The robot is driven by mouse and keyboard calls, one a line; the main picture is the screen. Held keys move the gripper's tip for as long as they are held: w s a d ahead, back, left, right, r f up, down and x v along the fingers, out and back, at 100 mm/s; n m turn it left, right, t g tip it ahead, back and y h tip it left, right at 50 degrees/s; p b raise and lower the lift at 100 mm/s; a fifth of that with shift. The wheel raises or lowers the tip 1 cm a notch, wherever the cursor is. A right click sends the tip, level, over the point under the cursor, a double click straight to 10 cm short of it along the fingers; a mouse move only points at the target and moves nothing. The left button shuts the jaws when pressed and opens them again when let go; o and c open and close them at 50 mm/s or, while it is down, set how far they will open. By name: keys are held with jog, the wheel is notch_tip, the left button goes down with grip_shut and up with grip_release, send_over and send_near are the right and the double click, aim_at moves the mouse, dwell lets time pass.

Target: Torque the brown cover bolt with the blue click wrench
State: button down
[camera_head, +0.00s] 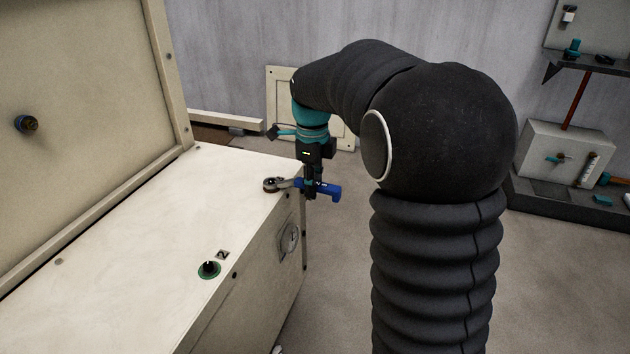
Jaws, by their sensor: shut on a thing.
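My gripper (313,190) is shut on the blue handle of the click wrench (328,191). It points down beside the far right corner of the pale cabinet top (150,225). The wrench lies about level, with its metal ratchet head (272,184) to the left, over the cabinet top near its right edge. I cannot pick out the brown cover bolt for certain; the wrench head hides what is directly under it. I cannot tell whether the head is seated on a bolt or just above the surface.
A green-ringed black knob (208,269) sits on the cabinet top near the front. A round dial (289,240) is on the cabinet's side. A dark round fitting (27,123) is on the tall panel at left.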

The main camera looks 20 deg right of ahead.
jog(key=shift+s+a+f+m, duration=0.25)
jog(key=shift+s+a+m, duration=0.25)
jog(key=shift+s+m, duration=0.15)
jog(key=shift+s+a+m, duration=0.65)
jog(key=shift+a+m, duration=0.2)
jog(key=shift+m, duration=0.4)
jog(key=shift+r, duration=0.25)
jog(key=shift+w+r+p, duration=0.1)
jog(key=shift+r+p, duration=0.4)
jog(key=shift+p, duration=0.1)
jog(key=shift+r, duration=2.45)
